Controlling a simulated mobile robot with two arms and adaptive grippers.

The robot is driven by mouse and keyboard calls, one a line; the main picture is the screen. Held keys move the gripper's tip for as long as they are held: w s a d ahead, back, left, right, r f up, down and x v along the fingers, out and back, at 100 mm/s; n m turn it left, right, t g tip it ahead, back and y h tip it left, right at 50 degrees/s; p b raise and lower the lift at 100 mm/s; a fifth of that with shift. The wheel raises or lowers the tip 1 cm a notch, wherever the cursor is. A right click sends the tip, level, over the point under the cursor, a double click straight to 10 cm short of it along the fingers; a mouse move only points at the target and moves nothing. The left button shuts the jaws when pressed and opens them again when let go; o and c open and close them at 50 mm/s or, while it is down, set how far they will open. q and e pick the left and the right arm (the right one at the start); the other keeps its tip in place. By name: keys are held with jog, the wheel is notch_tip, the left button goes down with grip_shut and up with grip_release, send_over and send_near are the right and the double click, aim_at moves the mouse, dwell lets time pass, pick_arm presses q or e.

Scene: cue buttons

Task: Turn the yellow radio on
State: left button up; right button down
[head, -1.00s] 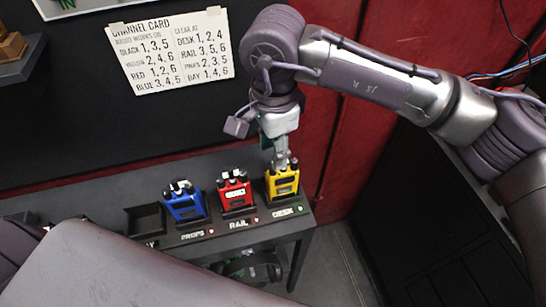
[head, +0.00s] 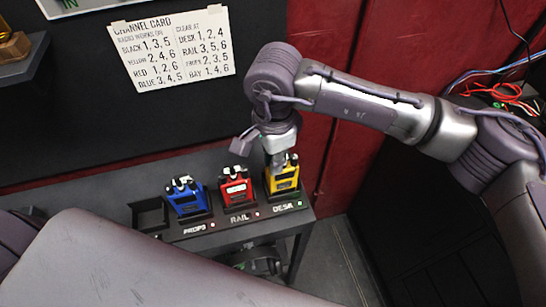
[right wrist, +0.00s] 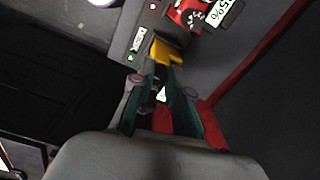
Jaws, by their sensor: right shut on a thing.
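The yellow radio (head: 284,182) stands in the slot labelled DESK at the right end of the dark shelf. My right gripper (head: 280,163) is at its top, shut on the top part of the radio; its fingers hide the exact contact. In the right wrist view the yellow radio (right wrist: 164,52) shows beyond and between the green fingers (right wrist: 160,88). A small green light (right wrist: 130,57) glows beside the DESK label. I cannot tell from the radio itself whether it is on. My left gripper is not in view.
A red radio (head: 236,190) stands at RAIL and a blue radio (head: 187,199) at PROPS, close to the left. An empty slot (head: 150,216) lies farther left. A channel card (head: 173,50) hangs on the wall. Red cables (head: 512,95) lie at the right.

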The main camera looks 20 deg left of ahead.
jog(key=m+b, duration=0.1)
jog(key=b, duration=0.1)
jog(key=m+b, duration=0.1)
jog(key=b, duration=0.1)
jog(key=m+b, duration=0.1)
jog(key=b, duration=0.1)
jog(key=shift+f+m, duration=0.25)
jog(key=shift+m, duration=0.15)
jog(key=shift+r+m+b, duration=0.25)
jog(key=shift+m+b, duration=0.75)
jog(key=shift+b, duration=0.3)
jog(key=c, duration=1.1)
grip_release()
notch_tip(320, 180, up, 12)
jog(key=shift+s+r, duration=0.1)
jog(key=shift+c, duration=0.2)
